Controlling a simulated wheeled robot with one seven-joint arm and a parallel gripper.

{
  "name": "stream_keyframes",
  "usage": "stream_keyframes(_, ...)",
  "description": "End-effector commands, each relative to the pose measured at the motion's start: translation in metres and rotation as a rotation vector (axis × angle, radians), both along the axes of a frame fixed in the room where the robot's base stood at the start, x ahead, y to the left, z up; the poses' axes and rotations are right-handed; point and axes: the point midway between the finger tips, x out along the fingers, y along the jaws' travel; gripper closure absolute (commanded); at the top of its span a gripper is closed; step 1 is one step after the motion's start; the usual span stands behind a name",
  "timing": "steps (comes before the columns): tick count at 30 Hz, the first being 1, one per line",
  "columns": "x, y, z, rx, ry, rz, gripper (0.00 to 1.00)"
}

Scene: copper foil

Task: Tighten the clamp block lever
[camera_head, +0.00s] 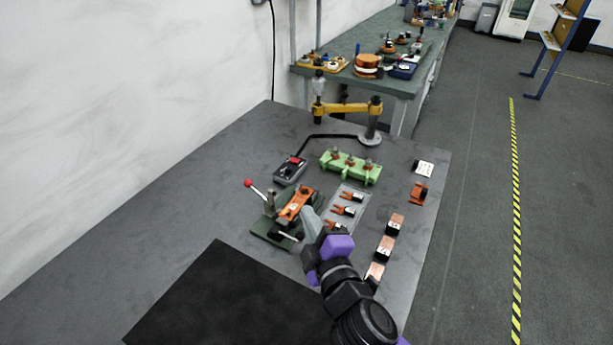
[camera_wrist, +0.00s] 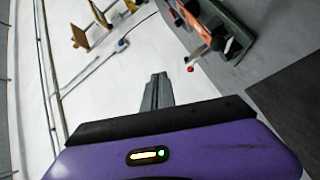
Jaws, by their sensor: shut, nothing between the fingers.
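The clamp block (camera_head: 296,206) is an orange piece on a green base (camera_head: 262,228), left of the table's middle. A lever (camera_head: 258,191) with a red ball knob stands at its left side, tilted up and to the left. In the wrist view the lever's red knob (camera_wrist: 190,69) hangs off the clamp block (camera_wrist: 203,17) at the upper right. My gripper (camera_head: 306,213) is shut and empty, its fingers close to the right side of the clamp block in the head view. In the wrist view the fingers (camera_wrist: 157,82) are together, apart from the knob. Whether they touch the block is unclear.
A grey tray (camera_head: 357,196) with several orange-and-black parts lies right of the block. Behind are a black box with a red switch (camera_head: 290,169) and a green fixture (camera_head: 351,167). Copper blocks (camera_head: 385,248) line the right edge. A black mat (camera_head: 215,300) is clear in front.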

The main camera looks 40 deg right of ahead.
Motion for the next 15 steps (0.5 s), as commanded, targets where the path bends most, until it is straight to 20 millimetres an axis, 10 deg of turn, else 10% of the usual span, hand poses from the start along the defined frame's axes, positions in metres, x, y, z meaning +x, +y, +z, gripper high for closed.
stream_keyframes(15,-0.001,0.007,0.1,0.004,0.0,0.013,1.0)
